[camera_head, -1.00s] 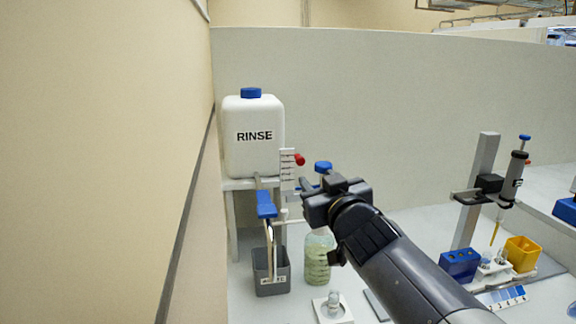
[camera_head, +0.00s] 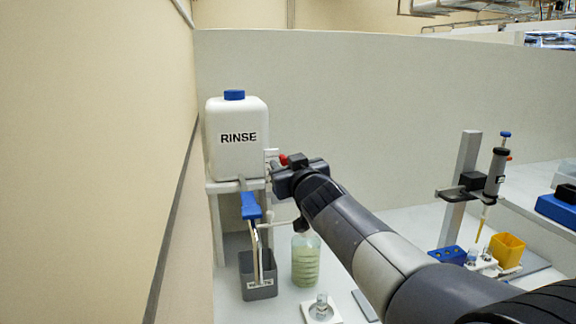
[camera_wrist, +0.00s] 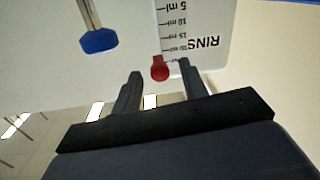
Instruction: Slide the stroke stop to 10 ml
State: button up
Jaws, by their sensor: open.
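The stroke stop's red knob (camera_wrist: 160,68) is in the wrist view, beside a white scale plate (camera_wrist: 176,14) with ml marks. The knob is near the 20 ml mark, away from the 10 ml mark. My gripper (camera_wrist: 160,75) is open, with one finger on each side of the knob; I cannot tell whether either touches it. In the head view the red knob (camera_head: 283,159) shows just above my gripper (camera_head: 274,174), which hides most of the scale.
The white RINSE tank (camera_head: 238,155) stands on a shelf behind. A bottle (camera_head: 305,262) stands below. A pipette stand (camera_head: 461,185) is at right.

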grip_shut()
dwell(0.3)
notch_tip(320, 180, down, 5)
jog(key=b, duration=0.4)
dwell(0.4)
grip_release()
jog(key=shift+r, duration=0.1)
jog(key=shift+s, duration=0.1)
